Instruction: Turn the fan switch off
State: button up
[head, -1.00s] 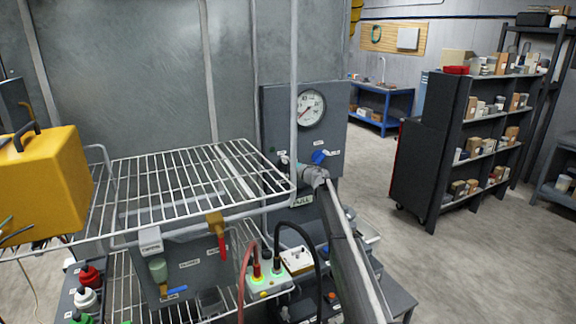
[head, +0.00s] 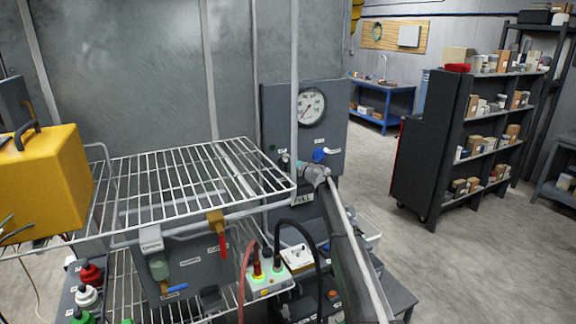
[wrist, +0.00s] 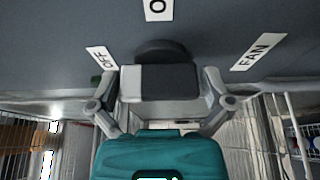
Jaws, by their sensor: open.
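The fan switch (wrist: 163,52) is a dark round knob on a grey panel, in the wrist view at top centre. My gripper (wrist: 160,100) is open in front of the knob, one finger on each side of a grey block at the knob. I cannot tell whether the fingers touch it.
A dark shelf unit (head: 445,150) stands right, with open floor between.

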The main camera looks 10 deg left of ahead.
jog(key=v, duration=1.2)
jog(key=shift+w, duration=0.1)
jog(key=s+d+r+m+t+h, duration=0.1)
jog(key=s+d+m+t+h, duration=0.1)
jog(key=d+m+t+h, duration=0.4)
jog(key=s+d+r+m+t+h, duration=0.1)
jog(key=s+d+m+t+h, duration=0.15)
jog(key=d+m+h, duration=0.45)
jog(key=s+d+f+m+g+h, duration=0.55)
jog(key=s+d+f+m, duration=0.25)
jog(key=s+d+m, duration=0.4)
jog(key=s+d+f+m+g, duration=0.1)
jog(key=s+d+f+g, duration=0.2)
jog(key=s, duration=0.4)
jog(key=s+f+m+g, duration=0.2)
jog(key=s+f+g, duration=0.1)
jog(key=s+f, duration=0.3)
jog(key=s+a+f+g+y, duration=0.1)
jog(key=s+g, duration=0.1)
jog(key=s, duration=0.5)
jog(key=s+a+f+m+g+y, duration=0.1)
jog(key=s+g, duration=0.1)
jog(key=s, duration=0.5)
jog(key=s+a+f+g+y, duration=0.1)
jog(key=s+g, duration=0.2)
jog(key=s, duration=0.4)
jog(key=shift+s+a+f, duration=0.2)
jog(key=shift+s+a, duration=0.2)
